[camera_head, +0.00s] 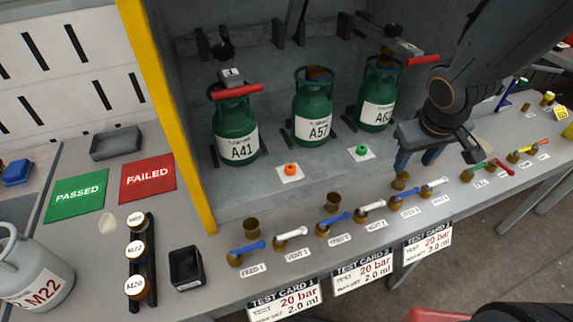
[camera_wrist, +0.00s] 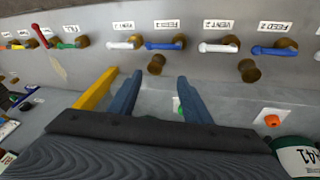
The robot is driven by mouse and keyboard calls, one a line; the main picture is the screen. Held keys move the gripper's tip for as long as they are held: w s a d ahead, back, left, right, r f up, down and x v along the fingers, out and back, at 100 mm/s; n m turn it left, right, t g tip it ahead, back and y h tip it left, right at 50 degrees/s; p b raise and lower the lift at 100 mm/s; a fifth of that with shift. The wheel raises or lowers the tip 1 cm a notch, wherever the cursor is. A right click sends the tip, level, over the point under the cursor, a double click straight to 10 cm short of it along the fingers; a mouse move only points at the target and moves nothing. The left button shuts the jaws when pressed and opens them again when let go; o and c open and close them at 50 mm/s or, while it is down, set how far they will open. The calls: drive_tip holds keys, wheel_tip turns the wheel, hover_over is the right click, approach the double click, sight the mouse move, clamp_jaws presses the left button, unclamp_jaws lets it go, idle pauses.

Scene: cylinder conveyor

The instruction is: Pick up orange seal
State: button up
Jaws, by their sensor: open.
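The orange seal (camera_head: 291,169) is a small ring on a white square pad on the grey bench, in front of the green cylinders A41 (camera_head: 236,128) and A57 (camera_head: 313,110). In the wrist view the orange seal (camera_wrist: 272,120) lies to the right of the fingers, near the right edge. My gripper (camera_head: 414,165) is open, with two blue fingers pointing down, well to the right of the seal in the head view. In the wrist view my gripper (camera_wrist: 160,80) has nothing between its fingertips.
A green seal (camera_head: 362,150) on a similar pad lies nearer my gripper, partly hidden by a finger in the wrist view. Valves with blue and white handles (camera_head: 333,219) line the front edge. A yellow post (camera_head: 170,120) stands left. Cylinder A63 (camera_head: 379,95) stands behind.

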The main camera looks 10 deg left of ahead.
drive_tip(key=w+a+r+n+t+y+p, duration=0.1)
drive_tip(key=w+a+n+t+y, duration=0.1)
drive_tip(key=w+a+n, duration=0.4)
drive_tip(key=n+g+y+p, duration=0.3)
drive_tip(key=n+g+y, duration=0.1)
drive_tip(key=n+y, duration=0.1)
approach(291, 167)
drive_tip(key=b+x, duration=0.1)
drive_tip(key=x, duration=0.7)
drive_tip(key=shift+b, duration=0.3)
drive_tip(key=c, duration=1.1)
